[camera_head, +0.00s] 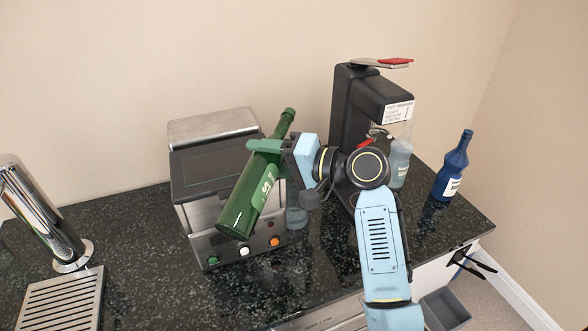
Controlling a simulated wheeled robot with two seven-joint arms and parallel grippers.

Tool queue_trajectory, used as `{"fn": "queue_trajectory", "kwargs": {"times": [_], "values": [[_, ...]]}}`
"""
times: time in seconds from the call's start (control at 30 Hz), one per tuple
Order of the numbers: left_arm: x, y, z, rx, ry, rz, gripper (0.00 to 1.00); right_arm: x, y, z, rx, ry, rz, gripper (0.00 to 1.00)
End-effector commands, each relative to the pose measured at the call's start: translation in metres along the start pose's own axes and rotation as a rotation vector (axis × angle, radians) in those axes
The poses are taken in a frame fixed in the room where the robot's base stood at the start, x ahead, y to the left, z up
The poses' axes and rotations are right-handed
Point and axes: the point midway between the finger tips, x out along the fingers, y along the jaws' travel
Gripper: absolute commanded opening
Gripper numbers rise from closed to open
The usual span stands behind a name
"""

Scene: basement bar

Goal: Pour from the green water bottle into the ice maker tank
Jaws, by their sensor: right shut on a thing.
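My right gripper (275,157) is shut on the green water bottle (250,195), around its upper body. The bottle is tilted, with its neck up toward the upper right and its base toward the lower left. It appears in front of the right part of the ice maker (205,215), a steel box with a dark top panel (210,167) and a silver rear section (212,128). The bottle hides part of the ice maker's front and right side. I cannot make out a tank opening. My left gripper is not in view.
A black soda machine (350,110) holding a clear bottle (399,165) stands at the back right, behind my right arm. A blue bottle (453,168) stands near the counter's right end. A small clear glass (296,216) is beside the ice maker. A chrome tap (40,210) and drip tray (62,302) are at left.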

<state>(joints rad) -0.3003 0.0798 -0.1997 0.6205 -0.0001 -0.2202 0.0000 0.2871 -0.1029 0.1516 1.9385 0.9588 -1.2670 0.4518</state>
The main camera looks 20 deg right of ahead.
Motion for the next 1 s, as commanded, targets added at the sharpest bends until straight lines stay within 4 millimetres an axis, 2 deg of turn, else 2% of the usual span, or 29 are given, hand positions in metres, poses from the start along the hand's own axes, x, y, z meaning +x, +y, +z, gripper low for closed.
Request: {"fn": "queue_trajectory", "kwargs": {"times": [0.6, 1.0], "values": [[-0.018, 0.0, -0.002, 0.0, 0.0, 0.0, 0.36, 0.0, -0.004, -0.007, 0.081, -0.01, -0.005, 0.0], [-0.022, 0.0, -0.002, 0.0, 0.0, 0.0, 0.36, 0.0, -0.004, -0.008, 0.104, -0.014, -0.005, 0.0]]}}
